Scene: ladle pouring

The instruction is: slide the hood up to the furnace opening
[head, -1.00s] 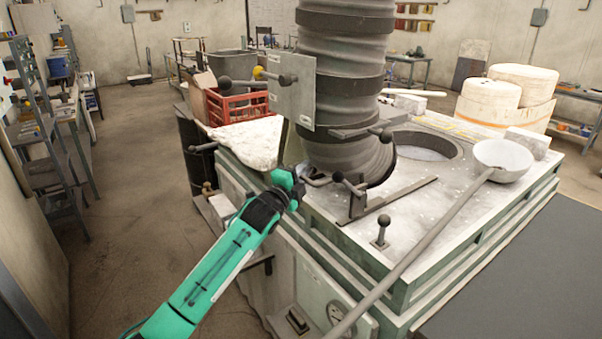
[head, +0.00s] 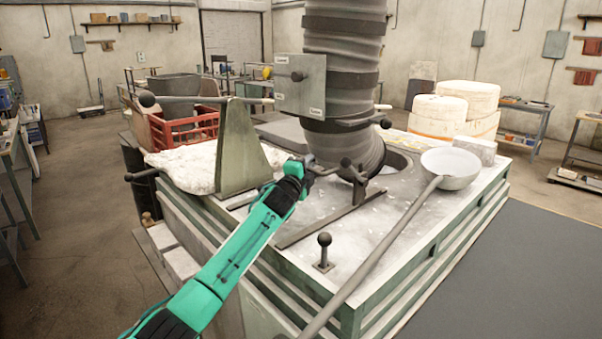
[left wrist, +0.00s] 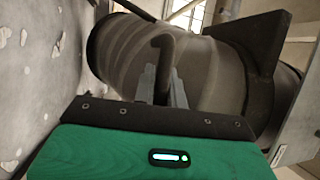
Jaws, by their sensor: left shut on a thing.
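The hood (head: 341,100) is a grey ribbed duct with dark bands, hanging above the furnace top (head: 300,262). The round furnace opening (head: 397,160) shows only in part, behind and right of the hood's lower end, which hides the rest. My left gripper (head: 316,172) is at the hood's lower left side, shut on the hood's dark handle bar. The left wrist view shows the handle (left wrist: 168,45) between the fingers (left wrist: 162,86), with the ribbed hood (left wrist: 215,75) close behind. My right gripper is not in view.
A ladle (head: 450,167) rests on the furnace's right side, its long handle running toward the front. A ball-topped lever (head: 324,250) stands near the front edge. A flat rail (head: 315,222) lies before the hood. A red crate (head: 185,130) is behind left.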

